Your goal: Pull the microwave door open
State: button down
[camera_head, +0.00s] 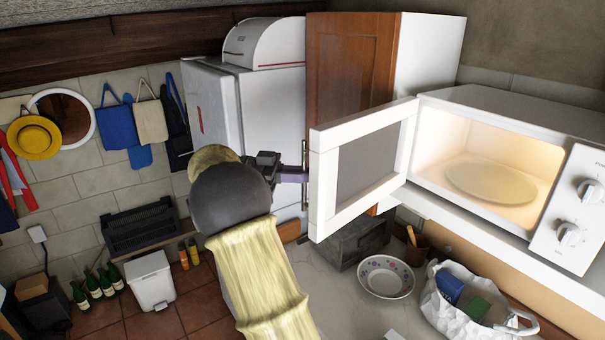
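The white microwave (480,224) is at the right on a white shelf, its lit inside and round plate showing. Its door (365,165) stands open, swung well out to the left from the cavity. The door's thin upright handle (304,158) is on the door's left edge. My gripper (296,173) comes from the left and its tip reaches the handle, about midway up. The fingers are seen side-on and overlap, so their gap and grip on the handle are hidden.
A white fridge (270,105) stands behind my gripper. Below are a patterned bowl (386,277), a dark toaster-like box (358,240) and a white bag (465,302) of items on the counter.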

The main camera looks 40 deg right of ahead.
jog(key=c, duration=1.6)
grip_release()
jog(key=shift+d, duration=0.1)
jog(key=shift+c, duration=0.2)
jog(key=shift+w+d, duration=0.1)
jog(key=shift+w, duration=0.1)
jog(key=shift+a, duration=0.35)
jog(key=p+v, duration=0.4)
jog(key=v, duration=1.3)
jog(key=shift+w+d, duration=0.15)
jog(key=shift+w, duration=0.05)
